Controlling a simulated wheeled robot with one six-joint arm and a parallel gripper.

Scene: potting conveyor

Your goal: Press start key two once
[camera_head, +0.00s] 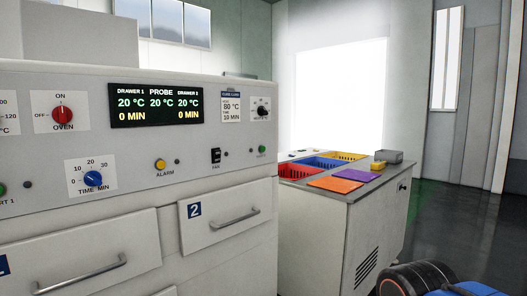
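A small green key (262,149) sits on the right end of the oven's white control panel (130,150), above the drawer (228,218) marked 2. Its label is too small to read surely. Another green key (2,189) is cut off at the left edge, with "RT 1" under it. The display (156,104) reads 20 °C three times and 0 MIN on both sides. Both drawers look shut. My gripper is not in view; a dark cylinder with an orange ring at the lower right looks like part of my arm, away from the panel.
The panel also carries a red oven knob (62,115), a blue time knob (93,179), a yellow alarm button (160,164) and a black fan switch (215,156). Drawer handles stick out below. A bench (345,215) with coloured bins stands right; dark floor is open beyond.

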